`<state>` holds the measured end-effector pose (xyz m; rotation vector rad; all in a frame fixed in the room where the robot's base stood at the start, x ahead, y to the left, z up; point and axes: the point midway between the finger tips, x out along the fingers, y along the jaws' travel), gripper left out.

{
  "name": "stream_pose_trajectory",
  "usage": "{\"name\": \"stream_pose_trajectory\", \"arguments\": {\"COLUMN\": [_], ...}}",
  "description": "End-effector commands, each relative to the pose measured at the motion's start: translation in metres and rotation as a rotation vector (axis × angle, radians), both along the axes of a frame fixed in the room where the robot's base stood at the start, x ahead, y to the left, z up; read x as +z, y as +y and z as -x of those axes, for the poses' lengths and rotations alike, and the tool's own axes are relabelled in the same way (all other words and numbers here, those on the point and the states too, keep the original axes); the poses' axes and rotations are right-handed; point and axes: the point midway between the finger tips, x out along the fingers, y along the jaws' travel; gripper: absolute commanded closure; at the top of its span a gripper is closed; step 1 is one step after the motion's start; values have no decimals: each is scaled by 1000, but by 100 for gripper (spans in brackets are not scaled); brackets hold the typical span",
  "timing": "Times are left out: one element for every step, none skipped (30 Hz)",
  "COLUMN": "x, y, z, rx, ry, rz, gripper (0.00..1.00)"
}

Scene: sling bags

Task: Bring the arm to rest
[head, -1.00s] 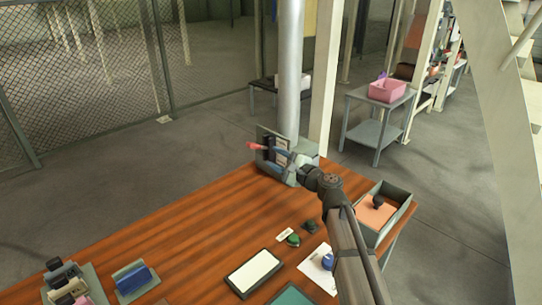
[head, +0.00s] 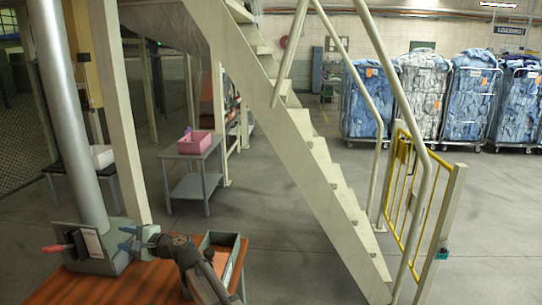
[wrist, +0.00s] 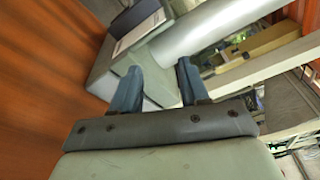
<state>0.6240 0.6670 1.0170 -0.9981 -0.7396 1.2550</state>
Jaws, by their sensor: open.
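My gripper (head: 128,239) shows at the lower left of the head view, at the end of my arm. Its two blue fingers are apart, with nothing between them. In the wrist view the fingers (wrist: 157,85) also stand apart and empty. Behind them in that view is a grey box (wrist: 125,55) with a white label. In the head view this box (head: 108,264) stands at the table's far corner, at the foot of a metal column, with a red handle (head: 56,248) at its left. I cannot tell whether the fingers touch it.
The wooden table (head: 90,287) shows only at the lower left. A grey tray (head: 222,246) lies beside my arm. A metal column (head: 70,120) rises close to the gripper. A staircase (head: 315,160) stands to the right, with open floor (head: 290,265) before it.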

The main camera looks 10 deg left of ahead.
Motion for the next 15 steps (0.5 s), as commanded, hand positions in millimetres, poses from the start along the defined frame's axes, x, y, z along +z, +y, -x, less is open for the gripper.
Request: {"name": "stream_pose_trajectory", "arguments": {"x": [-4, -6, -8, -10, -12, -14, -16, -17, -19, -21, -22, -24, -25, -26, -28], "y": [-19, -31, -45, -57, -69, -85, -98, -111, -128, -142, -155, -174, -189, -203, -224], "z": [-31, -46, -66, -80, -95, -113, -127, -140, -158, -170, -183, -199, -210, -221, -236], "rx": [-54, -84, -122, -150, -179, -217, -245, -272, -309, -336, -362, -398, -425, -451, -486], "ry": [-28, -45, -68, -86, -102, -124, -140, -156, -178, -194, -210, -231, -245, -260, -281], "rz": [23, 36, 57, 71, 86, 106, 121, 137, 158, 174, 190, 212, 229, 246, 271], "gripper": [55, 55, 55, 55, 55, 55, 55, 55, 55, 55, 55, 55, 55, 55, 55]}}
